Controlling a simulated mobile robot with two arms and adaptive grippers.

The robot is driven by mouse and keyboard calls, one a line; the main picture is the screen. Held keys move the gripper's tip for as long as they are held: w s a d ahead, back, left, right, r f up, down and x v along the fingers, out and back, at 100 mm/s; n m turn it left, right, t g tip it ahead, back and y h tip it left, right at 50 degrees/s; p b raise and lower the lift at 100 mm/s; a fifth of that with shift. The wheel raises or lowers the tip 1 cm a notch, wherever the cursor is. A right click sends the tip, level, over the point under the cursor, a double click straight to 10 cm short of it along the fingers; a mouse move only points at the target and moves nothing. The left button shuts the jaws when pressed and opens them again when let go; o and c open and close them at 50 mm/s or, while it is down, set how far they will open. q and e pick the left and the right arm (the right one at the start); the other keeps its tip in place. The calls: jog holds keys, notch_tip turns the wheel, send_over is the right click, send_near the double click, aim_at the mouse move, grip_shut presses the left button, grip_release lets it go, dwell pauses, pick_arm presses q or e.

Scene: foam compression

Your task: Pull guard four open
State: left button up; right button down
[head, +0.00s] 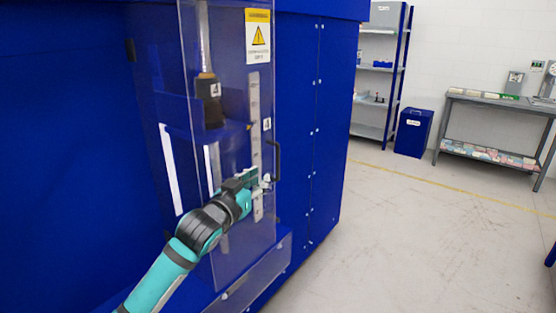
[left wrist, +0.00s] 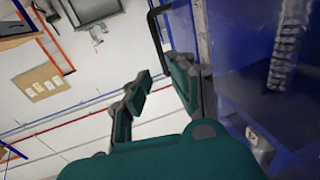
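Guard four (head: 235,200) is a clear, tall panel on the front of the blue machine, with a "4" label and a yellow warning sign. It looks closed. Its black handle (head: 277,160) is on its right edge. My left gripper (head: 265,180) is at the handle's lower end. In the left wrist view the gripper (left wrist: 163,72) has its two fingers apart, and the dark handle (left wrist: 155,28) reaches down to the gap between the fingertips. I cannot tell whether they touch. My right gripper is not in view.
Behind the clear guard is a dark fixture (head: 208,100) marked 4. A blue bin (head: 413,133), a shelf rack (head: 378,68) and a grey table (head: 490,101) stand at the back right. The floor (head: 400,240) right of the machine is clear.

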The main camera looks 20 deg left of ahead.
aim_at(277, 163)
pick_arm(q)
jog(key=w, duration=0.3)
jog(key=w+d+p, duration=0.1)
jog(key=w, duration=0.7)
jog(key=shift+w+d+p, duration=0.15)
jog(key=shift+d+p, duration=0.25)
jog(key=c, duration=0.4)
grip_shut()
